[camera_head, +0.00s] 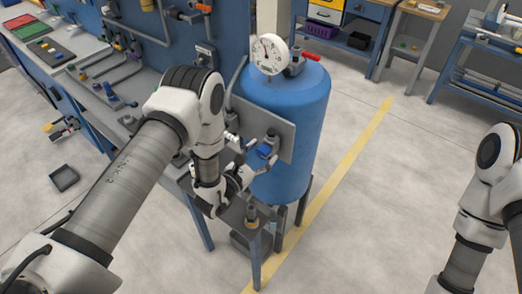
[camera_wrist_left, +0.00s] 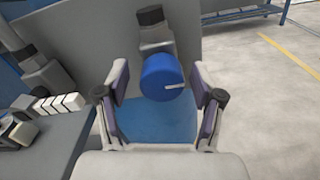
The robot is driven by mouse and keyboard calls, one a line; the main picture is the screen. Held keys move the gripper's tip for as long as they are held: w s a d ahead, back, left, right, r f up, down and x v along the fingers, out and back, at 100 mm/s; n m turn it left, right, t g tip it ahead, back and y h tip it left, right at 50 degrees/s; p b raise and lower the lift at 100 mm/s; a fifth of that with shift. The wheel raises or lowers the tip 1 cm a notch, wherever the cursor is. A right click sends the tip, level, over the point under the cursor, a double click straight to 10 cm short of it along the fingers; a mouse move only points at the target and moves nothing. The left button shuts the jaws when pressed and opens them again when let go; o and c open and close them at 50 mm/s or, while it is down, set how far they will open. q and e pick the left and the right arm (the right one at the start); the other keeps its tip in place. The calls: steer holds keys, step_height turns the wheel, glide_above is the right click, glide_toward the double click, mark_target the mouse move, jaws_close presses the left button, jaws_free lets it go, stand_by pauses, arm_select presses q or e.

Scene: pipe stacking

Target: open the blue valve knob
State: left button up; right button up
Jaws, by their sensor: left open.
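The blue valve knob (camera_wrist_left: 161,76) is a short round cylinder on a dark stem, in front of a grey panel (camera_wrist_left: 85,45). In the head view the knob (camera_head: 265,151) shows on the panel in front of the blue tank (camera_head: 285,110). My left gripper (camera_wrist_left: 160,88) is open, with its two fingers on either side of the knob. A gap shows between the knob and the left finger; the right finger is close to the knob, and I cannot tell whether it touches. In the head view the left gripper (camera_head: 258,172) is at the panel. My right gripper is outside the views.
A pressure gauge (camera_head: 270,54) and a red-handled valve (camera_head: 311,57) stand on top of the tank. A grey bench (camera_head: 130,115) with small parts lies to the left. Floor with a yellow line (camera_head: 350,160) is clear to the right.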

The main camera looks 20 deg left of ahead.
arm_select(q)
steer(key=shift+d, duration=0.1)
steer(key=shift+c, duration=0.6)
steer(key=c, duration=1)
steer(key=shift+s+f, duration=0.1)
steer(key=n+b, duration=0.3)
steer(key=n, duration=0.1)
steer(key=shift+f+n, duration=0.1)
steer(key=shift+n, duration=0.2)
steer(key=n+b, duration=0.3)
steer(key=n, duration=0.1)
steer(key=n+b, duration=0.3)
steer(key=n, duration=0.2)
steer(key=shift+n+b, duration=1.25)
steer(key=shift+n, duration=0.85)
